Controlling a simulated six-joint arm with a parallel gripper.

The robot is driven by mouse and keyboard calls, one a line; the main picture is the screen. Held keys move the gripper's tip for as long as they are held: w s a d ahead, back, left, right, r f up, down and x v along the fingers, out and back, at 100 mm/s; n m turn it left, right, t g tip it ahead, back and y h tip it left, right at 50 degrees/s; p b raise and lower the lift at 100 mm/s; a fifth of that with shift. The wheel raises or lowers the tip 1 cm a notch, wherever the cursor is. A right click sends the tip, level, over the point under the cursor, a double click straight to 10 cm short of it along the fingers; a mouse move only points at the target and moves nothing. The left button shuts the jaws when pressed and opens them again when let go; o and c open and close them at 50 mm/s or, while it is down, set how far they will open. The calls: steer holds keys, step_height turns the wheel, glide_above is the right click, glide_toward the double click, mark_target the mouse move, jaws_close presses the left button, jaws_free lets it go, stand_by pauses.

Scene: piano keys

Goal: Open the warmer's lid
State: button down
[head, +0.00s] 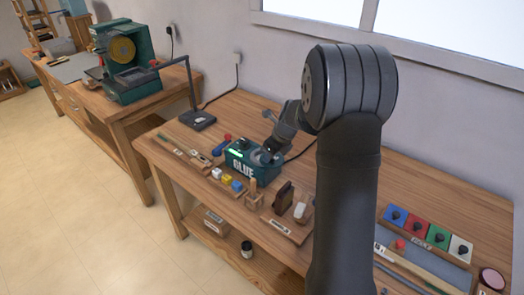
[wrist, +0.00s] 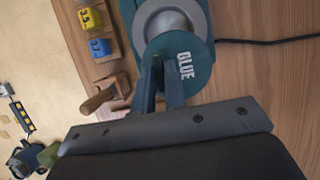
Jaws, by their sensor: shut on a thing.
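The teal glue warmer (head: 240,168) stands on the wooden bench, with white GLUE lettering on its front and a lit green strip on its left. In the wrist view the warmer (wrist: 203,50) shows a silver ring around a grey round middle. My gripper (head: 268,153) is at the right side of the warmer's top. In the wrist view my gripper (wrist: 162,70) has its two fingers at the warmer's near edge, shut on a small dark part of the lid (wrist: 156,63). The fingers partly hide this part. I cannot tell how far the lid is raised.
Yellow and blue numbered blocks (wrist: 94,32) and a wooden-handled tool (wrist: 98,98) lie beside the warmer. A black lamp stand (head: 198,119) is behind on the left. A dark cable (wrist: 265,41) runs from the warmer. Colored tiles (head: 428,231) are at the right.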

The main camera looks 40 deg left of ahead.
mark_target(275, 165)
steer(key=d, duration=0.3)
steer(key=shift+d, duration=0.25)
steer(key=c, duration=1.5)
jaws_free()
steer(key=shift+o, duration=0.2)
steer(key=v, duration=1.7)
steer(key=shift+d+r, duration=0.15)
